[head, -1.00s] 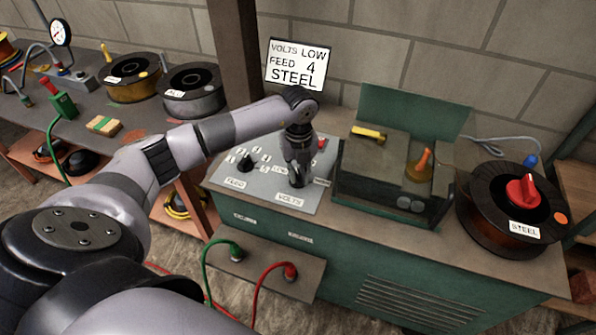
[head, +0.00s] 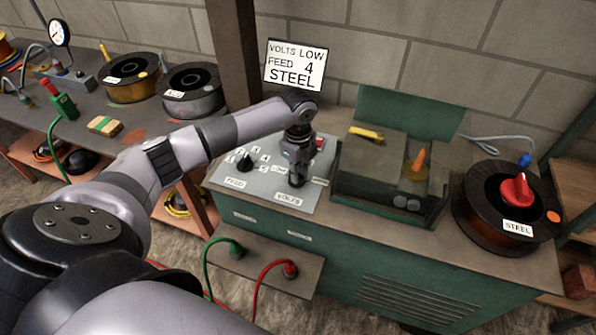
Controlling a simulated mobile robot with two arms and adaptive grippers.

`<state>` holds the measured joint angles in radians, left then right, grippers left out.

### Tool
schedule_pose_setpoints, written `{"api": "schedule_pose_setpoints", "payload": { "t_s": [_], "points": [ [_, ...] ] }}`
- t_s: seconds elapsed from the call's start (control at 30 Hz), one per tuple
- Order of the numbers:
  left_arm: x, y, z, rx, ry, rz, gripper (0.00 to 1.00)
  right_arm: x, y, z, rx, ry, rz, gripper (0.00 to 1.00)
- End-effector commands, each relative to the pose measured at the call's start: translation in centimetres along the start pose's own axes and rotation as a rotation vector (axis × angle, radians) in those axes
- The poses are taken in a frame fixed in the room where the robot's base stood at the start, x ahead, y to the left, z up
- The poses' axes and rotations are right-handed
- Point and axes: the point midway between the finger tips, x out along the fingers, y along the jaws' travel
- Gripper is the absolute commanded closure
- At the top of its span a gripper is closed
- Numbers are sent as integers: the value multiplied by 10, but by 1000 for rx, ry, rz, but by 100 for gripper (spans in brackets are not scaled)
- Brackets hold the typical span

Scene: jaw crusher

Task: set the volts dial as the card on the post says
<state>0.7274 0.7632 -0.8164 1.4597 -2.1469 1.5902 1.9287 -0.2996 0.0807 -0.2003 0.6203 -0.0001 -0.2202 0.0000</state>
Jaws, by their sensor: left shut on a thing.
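The white card (head: 295,66) on the post reads VOLTS LOW, FEED 4, STEEL. The grey control panel (head: 262,190) lies on top of the green machine. My left gripper (head: 296,182) points down at the panel just above the VOLTS label (head: 289,198). It is shut on the volts dial, which it mostly hides, so I cannot read where the dial points. The feed dial (head: 245,163), a black knob ringed by numbers, sits to the left above the FEED label (head: 236,182). My right gripper is not in view.
A red switch (head: 320,143) is at the panel's back right. A green open box (head: 390,175) stands right of the panel. A spool marked STEEL (head: 508,210) is farther right. Green and red cables (head: 262,283) hang at the machine's front.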

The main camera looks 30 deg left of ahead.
Motion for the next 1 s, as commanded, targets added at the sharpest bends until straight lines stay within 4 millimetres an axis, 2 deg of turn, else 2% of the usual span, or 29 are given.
{"api": "schedule_pose_setpoints", "payload": {
  "t_s": [0.4,0.43,0.7,1.0],
  "points": [
    [-1,-1,1,-10,-1,-3,100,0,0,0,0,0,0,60],
    [-1,-1,1,-10,-1,-3,86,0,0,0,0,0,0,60],
    [0,-1,0,-8,-1,-2,68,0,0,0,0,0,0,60],
    [-1,0,0,-7,0,-1,67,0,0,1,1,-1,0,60]
  ]
}}
